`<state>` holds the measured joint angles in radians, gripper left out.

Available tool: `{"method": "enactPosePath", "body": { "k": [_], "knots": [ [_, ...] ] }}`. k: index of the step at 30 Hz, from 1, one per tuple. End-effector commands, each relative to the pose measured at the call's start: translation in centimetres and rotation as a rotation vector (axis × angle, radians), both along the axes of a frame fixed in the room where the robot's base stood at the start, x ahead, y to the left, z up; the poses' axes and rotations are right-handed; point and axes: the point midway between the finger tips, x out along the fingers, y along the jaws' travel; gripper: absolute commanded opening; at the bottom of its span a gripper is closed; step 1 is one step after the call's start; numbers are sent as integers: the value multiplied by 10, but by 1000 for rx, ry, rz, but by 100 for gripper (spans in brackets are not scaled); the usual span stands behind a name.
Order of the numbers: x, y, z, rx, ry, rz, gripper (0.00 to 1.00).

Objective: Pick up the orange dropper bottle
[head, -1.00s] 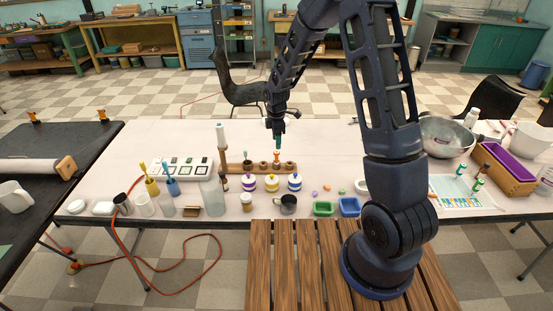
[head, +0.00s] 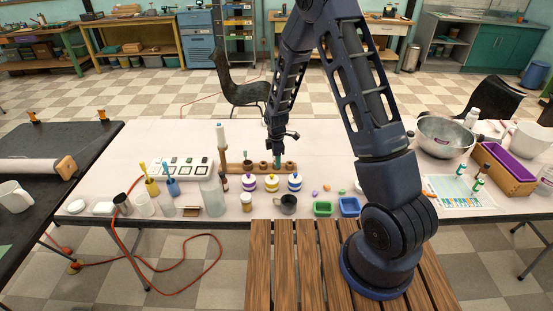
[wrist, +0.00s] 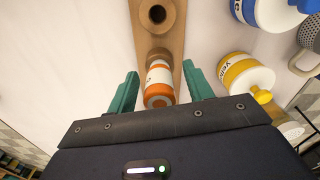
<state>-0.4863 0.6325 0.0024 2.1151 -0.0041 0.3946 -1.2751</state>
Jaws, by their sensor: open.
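The orange dropper bottle (wrist: 159,80) has an orange body with a white label and stands in a hole of the wooden rack, seen in the wrist view. My gripper (wrist: 160,85) is open, with one green finger on each side of the bottle. I cannot tell whether the fingers touch it. In the head view my gripper (head: 277,161) is down at the wooden rack (head: 236,169) and hides most of the bottle.
Jars with purple, yellow and blue bands (head: 271,183) stand just in front of the rack. The table behind the rack is mostly clear.

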Motion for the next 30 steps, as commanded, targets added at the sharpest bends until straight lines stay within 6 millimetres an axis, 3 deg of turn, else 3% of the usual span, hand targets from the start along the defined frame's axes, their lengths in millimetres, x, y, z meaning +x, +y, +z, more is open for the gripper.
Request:
{"method": "enactPosePath", "body": {
  "k": [6, 12, 14, 23, 30],
  "knots": [
    [0, 0, -1, 0, -1, 0, 51],
    [0, 0, -1, 0, -1, 0, 12],
    [0, 0, -1, 0, -1, 0, 4],
    [1, 0, 1, 1, -2, 0, 4],
    [1, 0, 27, 3, -4, -1, 4]
  ]
}}
